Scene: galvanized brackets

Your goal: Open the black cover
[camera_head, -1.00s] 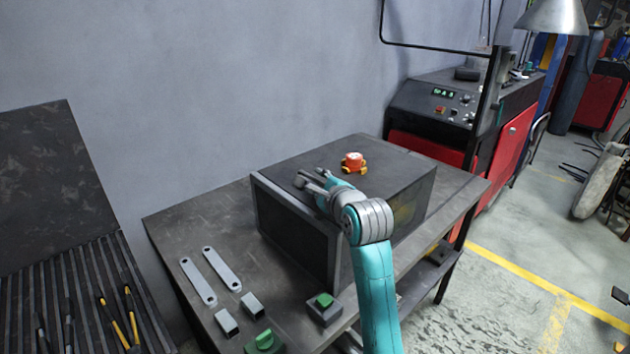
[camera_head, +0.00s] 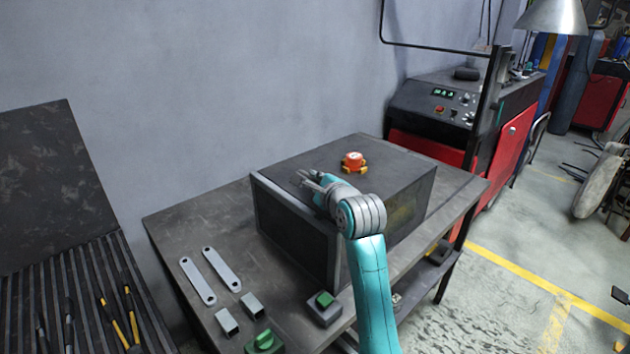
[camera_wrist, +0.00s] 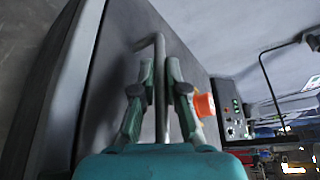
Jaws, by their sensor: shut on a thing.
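The black cover (camera_head: 297,228) is the dark, box-shaped housing on the workbench, with a grey-edged dark front panel and a flat top. It looks closed. My gripper (camera_head: 309,180) is low over the top of the box, near its front edge. In the wrist view, my gripper (camera_wrist: 160,75) has its two green-grey fingers on either side of a thin metal bar handle (camera_wrist: 160,54) and is shut on it. The handle's lower part is hidden behind my wrist. In the head view the handle is too small to make out.
An orange-red object (camera_head: 354,162) sits on top of the box, just beyond my gripper. Flat metal strips (camera_head: 222,269), small metal blocks (camera_head: 251,304) and green-topped button boxes (camera_head: 324,307) lie in front of the box on the workbench (camera_head: 185,230). A red-and-black machine (camera_head: 440,110) stands behind right.

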